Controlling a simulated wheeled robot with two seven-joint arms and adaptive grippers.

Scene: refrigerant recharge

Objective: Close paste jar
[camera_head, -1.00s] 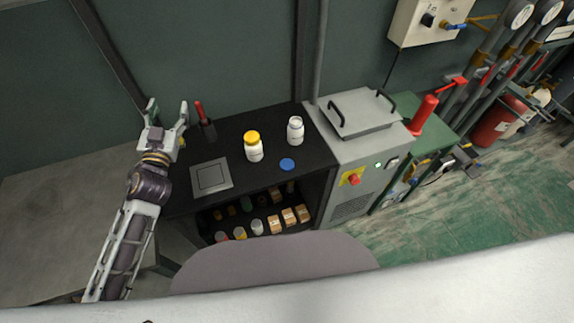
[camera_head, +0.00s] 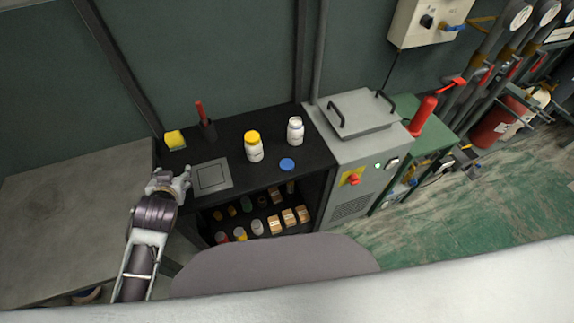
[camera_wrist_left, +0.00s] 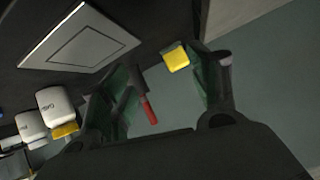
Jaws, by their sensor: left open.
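A white jar (camera_head: 295,131) stands upright at the back right of the black table; its top looks pale, and I cannot tell whether it is open. A blue disc, like a lid (camera_head: 287,165), lies flat in front of it. A second white jar with a yellow lid (camera_head: 254,147) stands upright to the left; it also shows in the left wrist view (camera_wrist_left: 57,108). My left gripper (camera_head: 187,181) is open and empty at the table's left front, beside the grey square plate, well left of the jars. My right gripper is out of view.
A grey square plate (camera_head: 211,177) lies on the table. A grey machine (camera_head: 358,125) adjoins on the right. Shelves below hold boxes (camera_head: 289,217) and jars.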

